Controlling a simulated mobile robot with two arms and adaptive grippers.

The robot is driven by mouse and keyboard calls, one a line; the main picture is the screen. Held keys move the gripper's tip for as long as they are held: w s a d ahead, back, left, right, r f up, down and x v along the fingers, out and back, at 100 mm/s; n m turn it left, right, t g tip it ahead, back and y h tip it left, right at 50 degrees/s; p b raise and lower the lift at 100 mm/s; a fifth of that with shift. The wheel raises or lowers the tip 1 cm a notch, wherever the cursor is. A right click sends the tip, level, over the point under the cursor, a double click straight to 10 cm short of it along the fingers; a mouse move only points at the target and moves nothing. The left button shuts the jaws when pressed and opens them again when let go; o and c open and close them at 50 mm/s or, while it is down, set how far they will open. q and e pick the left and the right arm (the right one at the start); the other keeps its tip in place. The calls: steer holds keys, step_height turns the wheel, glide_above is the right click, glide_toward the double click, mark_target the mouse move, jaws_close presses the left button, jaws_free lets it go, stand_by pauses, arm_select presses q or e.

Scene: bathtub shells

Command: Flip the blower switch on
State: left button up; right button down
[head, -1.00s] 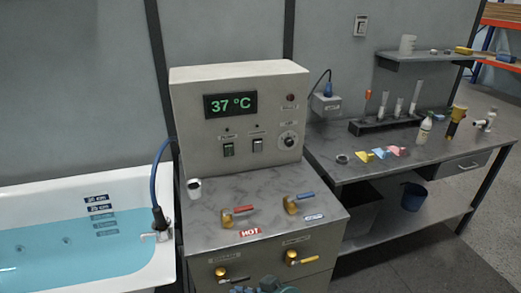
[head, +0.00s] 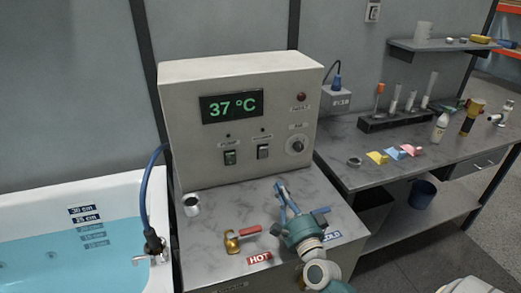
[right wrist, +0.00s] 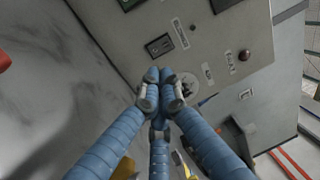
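The beige control box (head: 180,100) shows 37 °C on its display. Two dark rocker switches sit below the display: a left one with a greenish face (head: 230,158) and a right one (head: 263,152). In the right wrist view the right switch (right wrist: 158,46) lies just beyond the fingertips, and the left switch (right wrist: 128,3) is at the top edge. My right gripper (head: 280,187) is in front of the box, low and right of the switches, apart from them. Its blue fingers (right wrist: 160,75) are together and empty. My left gripper is out of view.
A round knob (head: 296,146) and red lamp (head: 301,97) are right of the switches. A red-handled tap (head: 240,238) and a white cup (head: 191,205) stand on the counter. The bathtub (head: 110,185) is left, a workbench (head: 345,175) right.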

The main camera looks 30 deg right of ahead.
steer(key=shift+w+d, duration=0.1)
steer(key=p, duration=0.2)
glide_toward(264, 152)
steer(key=w, duration=0.1)
steer(key=x, duration=0.4)
steer(key=shift+w+d+r, duration=0.15)
steer(key=shift+w, duration=0.1)
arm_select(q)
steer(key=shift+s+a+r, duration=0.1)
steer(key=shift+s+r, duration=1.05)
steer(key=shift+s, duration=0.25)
arm_select(e)
steer(key=shift+w+d, duration=0.15)
steer(key=shift+w, duration=0.55)
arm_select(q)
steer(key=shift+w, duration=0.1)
